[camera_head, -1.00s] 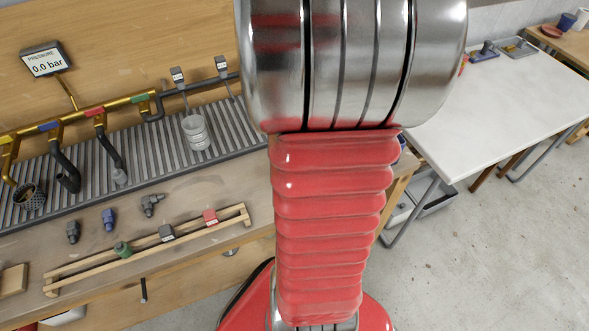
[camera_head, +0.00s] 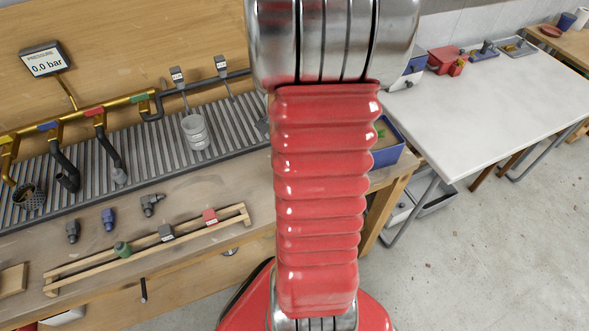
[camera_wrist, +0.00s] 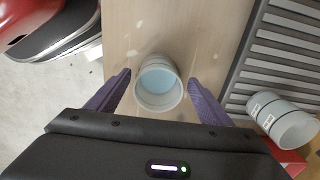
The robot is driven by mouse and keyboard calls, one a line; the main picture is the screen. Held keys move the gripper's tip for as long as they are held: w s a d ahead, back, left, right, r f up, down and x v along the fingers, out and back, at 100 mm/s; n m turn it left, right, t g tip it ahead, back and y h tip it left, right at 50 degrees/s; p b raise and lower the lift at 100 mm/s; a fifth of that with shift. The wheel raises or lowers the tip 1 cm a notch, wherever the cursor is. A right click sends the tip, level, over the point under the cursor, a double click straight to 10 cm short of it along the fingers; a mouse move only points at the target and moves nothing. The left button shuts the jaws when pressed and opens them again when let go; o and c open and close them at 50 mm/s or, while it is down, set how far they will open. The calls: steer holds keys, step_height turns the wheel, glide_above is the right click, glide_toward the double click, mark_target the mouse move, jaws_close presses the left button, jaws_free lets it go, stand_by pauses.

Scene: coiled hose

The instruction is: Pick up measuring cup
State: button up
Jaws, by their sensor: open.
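A pale grey round cup (camera_wrist: 158,104) with a light blue inside stands on the wooden bench in the wrist view, seen from above. It looks like the measuring cup, but no markings on it are legible. My gripper (camera_wrist: 159,78) is open, with its two purple fingers on the left and right of the cup. Small gaps show between the fingers and the cup. My gripper and this cup do not show in the head view, where my arm covers part of the bench.
A grey container with white labels (camera_wrist: 284,120) is right of my gripper, near the slatted grate (camera_wrist: 287,50). In the head view, a white ribbed container (camera_head: 196,131) is on the grate. A blue bin (camera_head: 388,153) is right of my arm. The white table (camera_head: 480,115) is largely clear.

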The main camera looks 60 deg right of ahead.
steer(key=shift+f, duration=1.6)
steer(key=shift+c, duration=0.5)
steer(key=c, duration=1.2)
steer(key=shift+r, duration=0.25)
step_height(320, 180, up, 10)
steer(key=shift+f, duration=0.25)
